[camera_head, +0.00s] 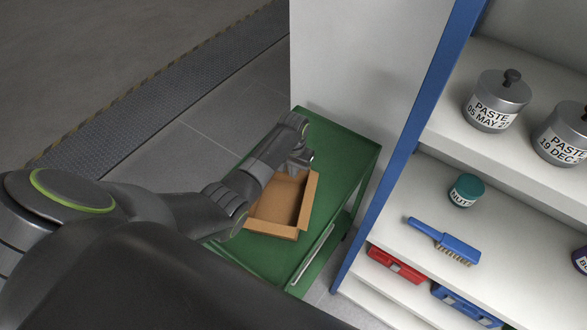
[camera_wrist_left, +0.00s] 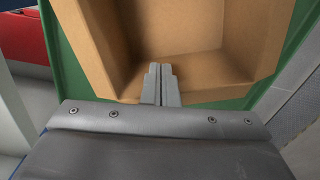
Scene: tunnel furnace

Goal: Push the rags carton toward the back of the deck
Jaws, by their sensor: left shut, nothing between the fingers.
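The open, empty brown carton (camera_head: 278,205) sits on the green deck (camera_head: 345,160) of a low stand, and no label shows on it. It also fills the upper part of the left wrist view (camera_wrist_left: 180,70). My left gripper (camera_head: 300,160) is shut and empty at the carton's far end in the head view. In the left wrist view its closed fingers (camera_wrist_left: 161,85) overlap the near carton wall; I cannot tell whether they touch it. My left arm hides the carton's left side. My right gripper is in neither view.
A white panel (camera_head: 350,60) stands behind the deck. A blue-edged shelf unit (camera_head: 420,110) on the right holds paste pots (camera_head: 497,100), a teal-lidded jar (camera_head: 466,190), a blue brush (camera_head: 445,241), and red (camera_head: 397,265) and blue cases (camera_head: 465,305). Deck surface is clear beside the carton.

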